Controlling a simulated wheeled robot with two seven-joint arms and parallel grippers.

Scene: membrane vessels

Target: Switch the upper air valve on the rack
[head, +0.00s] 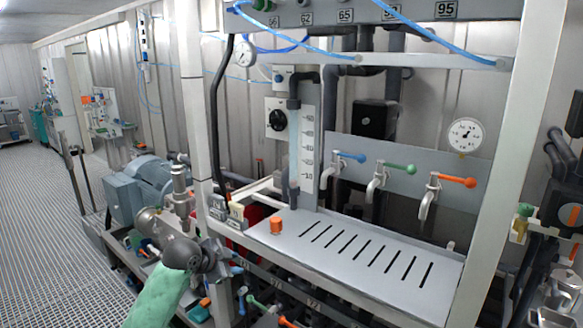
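The rack (497,165) is a white frame with a perforated shelf. Which fitting is the upper air valve is not clear. A grey panel bears three taps: a blue-handled tap (350,156), a green-handled tap (398,167) and an orange-handled tap (455,180). A black rotary knob (277,120) sits on a white box behind the rack. Blue air tubes (300,43) run along the top bar. My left gripper (222,256) is low at the rack's left post, below the shelf edge. Its fingers are small and dark against clutter, so their opening is unclear. My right gripper is not in view.
An orange cap (276,225) stands on the slotted shelf (340,275). Gauges hang at upper left (244,53) and right (466,135). A blue-grey motor (150,178) and pipework crowd the rack's left side. The grated floor (50,230) at the left is open.

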